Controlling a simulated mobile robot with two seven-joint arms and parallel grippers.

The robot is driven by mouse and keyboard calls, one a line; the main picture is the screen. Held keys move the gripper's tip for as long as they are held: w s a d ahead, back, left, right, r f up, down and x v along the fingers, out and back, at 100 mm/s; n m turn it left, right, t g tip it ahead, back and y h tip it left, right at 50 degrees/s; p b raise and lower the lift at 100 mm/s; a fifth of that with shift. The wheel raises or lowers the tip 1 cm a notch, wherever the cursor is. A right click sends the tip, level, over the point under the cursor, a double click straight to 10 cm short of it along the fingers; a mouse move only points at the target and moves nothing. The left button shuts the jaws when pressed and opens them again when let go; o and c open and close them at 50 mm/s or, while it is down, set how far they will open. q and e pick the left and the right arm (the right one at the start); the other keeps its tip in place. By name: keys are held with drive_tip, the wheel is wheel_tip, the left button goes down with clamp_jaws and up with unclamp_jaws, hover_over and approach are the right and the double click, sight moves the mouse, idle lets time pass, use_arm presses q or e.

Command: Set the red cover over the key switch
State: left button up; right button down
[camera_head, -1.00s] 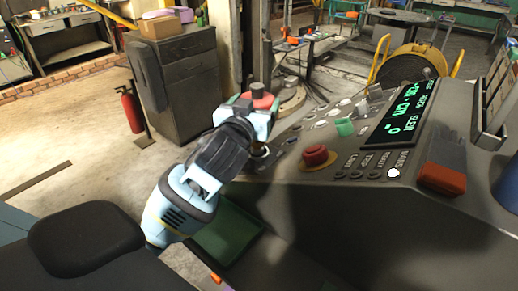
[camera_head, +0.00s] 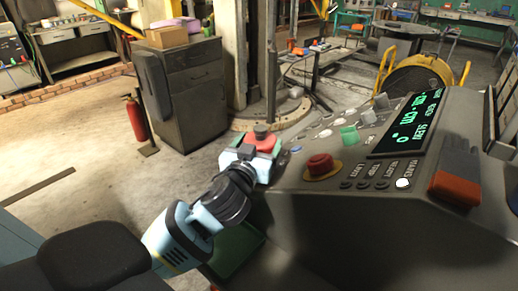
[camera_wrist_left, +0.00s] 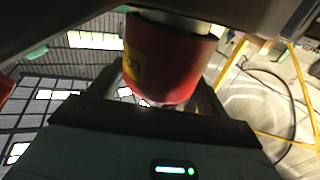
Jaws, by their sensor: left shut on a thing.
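I cannot make out the key switch; the gripper and cover hide that end of the panel. Whether the cover touches the panel is not clear. My right gripper is not in view.
A red mushroom button (camera_head: 320,165) on a yellow ring stands on the panel, right of my left gripper. Green and grey switches (camera_head: 349,134) and a lit display (camera_head: 408,122) lie beyond. A green tray (camera_head: 236,247) sits below.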

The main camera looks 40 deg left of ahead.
use_arm(q)
drive_tip(key=shift+f, duration=0.4)
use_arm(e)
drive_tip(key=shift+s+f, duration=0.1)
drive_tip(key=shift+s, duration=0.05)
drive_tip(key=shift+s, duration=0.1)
use_arm(q)
drive_tip(key=shift+f, duration=0.2)
drive_tip(key=o, duration=1.1)
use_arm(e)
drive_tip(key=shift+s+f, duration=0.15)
use_arm(q)
drive_tip(key=shift+r, duration=0.35)
drive_tip(key=shift+b+v, duration=0.4)
drive_tip(key=shift+v, duration=5.65)
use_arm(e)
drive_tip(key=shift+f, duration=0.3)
use_arm(q)
drive_tip(key=shift+f, duration=0.2)
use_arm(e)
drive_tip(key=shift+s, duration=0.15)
